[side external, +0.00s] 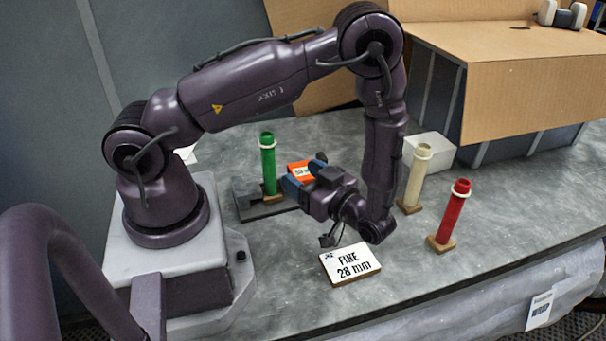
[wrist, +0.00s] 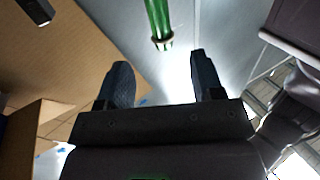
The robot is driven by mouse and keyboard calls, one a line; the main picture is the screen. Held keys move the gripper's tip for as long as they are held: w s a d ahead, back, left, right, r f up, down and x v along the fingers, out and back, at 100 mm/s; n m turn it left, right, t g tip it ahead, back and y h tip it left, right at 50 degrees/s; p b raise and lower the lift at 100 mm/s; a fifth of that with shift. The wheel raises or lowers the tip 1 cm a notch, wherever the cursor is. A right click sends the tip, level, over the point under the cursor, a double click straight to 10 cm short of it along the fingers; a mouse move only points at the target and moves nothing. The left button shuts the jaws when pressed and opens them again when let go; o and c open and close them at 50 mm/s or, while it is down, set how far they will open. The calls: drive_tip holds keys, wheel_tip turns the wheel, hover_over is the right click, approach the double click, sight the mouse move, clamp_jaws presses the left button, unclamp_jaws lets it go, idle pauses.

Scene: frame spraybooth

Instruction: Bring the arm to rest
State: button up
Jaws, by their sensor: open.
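My gripper (side external: 303,172) is low over the middle of the table in the side view, with its blue fingers pointing left towards a green tube (side external: 268,168).
An orange labelled block (side external: 299,169) shows by the fingers. A cream tube (side external: 417,178) and a red tube (side external: 452,212) stand on wooden bases to the right. A "FINE 28 mm" sign (side external: 350,264) lies in front. A cardboard booth (side external: 520,95) and white box (side external: 432,147) are behind.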

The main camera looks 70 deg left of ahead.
drive_tip(key=shift+w, duration=0.1)
drive_tip(key=w+d+r+m+t+h, duration=0.1)
drive_tip(key=w+r+m+t+h, duration=0.3)
drive_tip(key=w+t, duration=0.45)
drive_tip(key=w+d+r+m+t+h, duration=0.15)
drive_tip(key=w+r+t+h, duration=0.25)
drive_tip(key=w+r+t, duration=0.4)
drive_tip(key=d+r+m+t+h, duration=0.2)
drive_tip(key=d+r+m+h, duration=0.5)
drive_tip(key=r, duration=0.1)
drive_tip(key=s+d+r+m+h, duration=0.2)
drive_tip(key=s+r+m+h, duration=0.15)
drive_tip(key=s+m, duration=0.2)
drive_tip(key=s+a+m+g+y, duration=0.1)
drive_tip(key=s+a+m+g, duration=0.1)
drive_tip(key=s, duration=0.6)
drive_tip(key=s+a+m+g+y, duration=0.1)
drive_tip(key=s+a+m+g, duration=0.1)
drive_tip(key=s, duration=0.5)
drive_tip(key=shift+s+m+g, duration=0.4)
drive_tip(key=shift+m+g, duration=0.15)
drive_tip(key=shift+m, duration=0.05)
